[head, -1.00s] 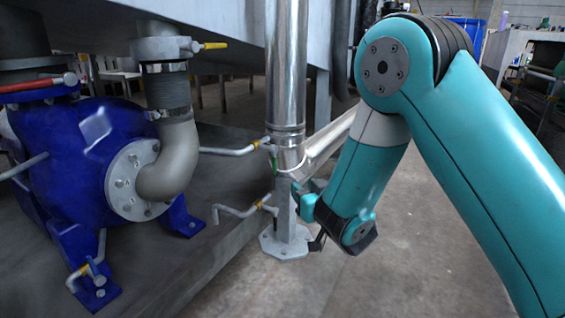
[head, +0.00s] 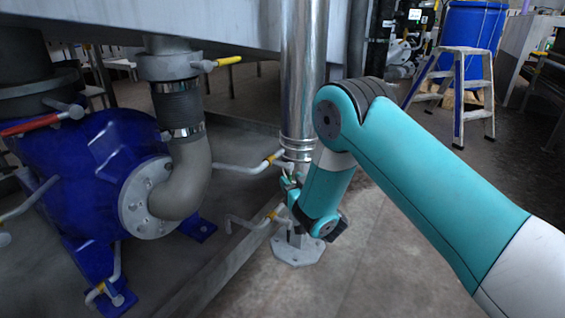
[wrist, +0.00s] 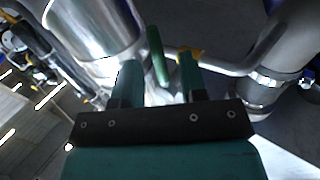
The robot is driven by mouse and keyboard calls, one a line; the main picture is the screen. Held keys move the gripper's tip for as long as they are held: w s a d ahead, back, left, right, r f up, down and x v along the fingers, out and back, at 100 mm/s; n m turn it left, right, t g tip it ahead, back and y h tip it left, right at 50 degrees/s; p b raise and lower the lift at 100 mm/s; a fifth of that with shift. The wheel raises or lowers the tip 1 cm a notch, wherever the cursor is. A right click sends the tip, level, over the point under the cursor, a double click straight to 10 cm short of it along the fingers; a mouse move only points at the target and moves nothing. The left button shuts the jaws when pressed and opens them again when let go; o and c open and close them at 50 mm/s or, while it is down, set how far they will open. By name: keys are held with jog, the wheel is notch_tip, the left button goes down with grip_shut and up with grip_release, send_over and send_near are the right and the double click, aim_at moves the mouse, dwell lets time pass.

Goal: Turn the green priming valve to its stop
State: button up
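The green priming valve shows in the wrist view as a slim green lever (wrist: 158,56) beside the shiny metal pipe. It lies ahead of and between the two fingers of my gripper (wrist: 160,82), which are apart. I cannot tell whether either finger touches the lever. In the head view my gripper (head: 289,191) is at the steel column, close to the small side pipes. The valve is too small and too covered there to make out clearly.
The shiny vertical pipe (head: 304,75) stands right beside my gripper. Thin side pipes with yellow bands (head: 245,168) reach left from it. A blue pump (head: 95,165) with a grey elbow (head: 185,178) is at left. A stepladder (head: 459,90) stands at back right; the floor before it is clear.

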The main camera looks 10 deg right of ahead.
jog(key=shift+p+x, duration=0.45)
jog(key=shift+x, duration=0.5)
jog(key=shift+s, duration=0.1)
grip_shut()
jog(key=shift+a+r+p, duration=0.15)
jog(key=shift+p, duration=0.4)
